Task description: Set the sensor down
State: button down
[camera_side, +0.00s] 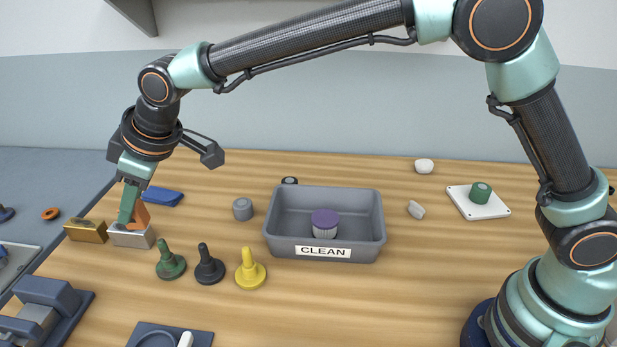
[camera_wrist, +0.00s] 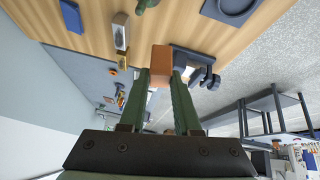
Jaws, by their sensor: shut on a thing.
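An orange block (camera_wrist: 161,64), which I take to be the sensor, is between the two green fingertips of my gripper (camera_wrist: 161,84) in the wrist view. My gripper is shut on it. In the side view my gripper (camera_side: 133,212) points down at the left of the table, and part of the orange block (camera_side: 143,216) shows beside the near finger, which hides the rest. A silver block (camera_side: 131,238) lies just below it in the picture; I cannot tell whether they touch. A brass block (camera_side: 86,232) lies to its left.
Green (camera_side: 170,264), black (camera_side: 208,267) and yellow (camera_side: 250,272) knobbed pieces stand in front. A grey bin (camera_side: 373,245) labelled CLEAN holds a purple-lidded jar (camera_side: 325,222). A blue block (camera_side: 162,196) and a grey cylinder (camera_side: 243,209) lie behind. The front right wood is clear.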

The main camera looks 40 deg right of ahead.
jog(key=shift+w+d+r, duration=0.15)
jog(key=shift+r, duration=0.35)
jog(key=w+d+m+h, duration=0.1)
jog(key=w+d+m, duration=0.6)
jog(key=d, duration=0.5)
jog(key=shift+n+t, duration=0.3)
jog(key=shift+n, duration=0.3)
jog(key=shift+w+a+f, duration=0.1)
jog(key=shift+w+f, duration=0.1)
jog(key=shift+f, duration=3.05)
jog(key=shift+w+a+f, duration=0.1)
jog(key=shift+w+f, duration=0.1)
jog(key=shift+f, duration=3)
jog(key=shift+w+f, duration=0.2)
jog(key=shift+f, duration=3.05)
jog(key=shift+f, duration=0.15)
jog(key=c, duration=0.6)
grip_release()
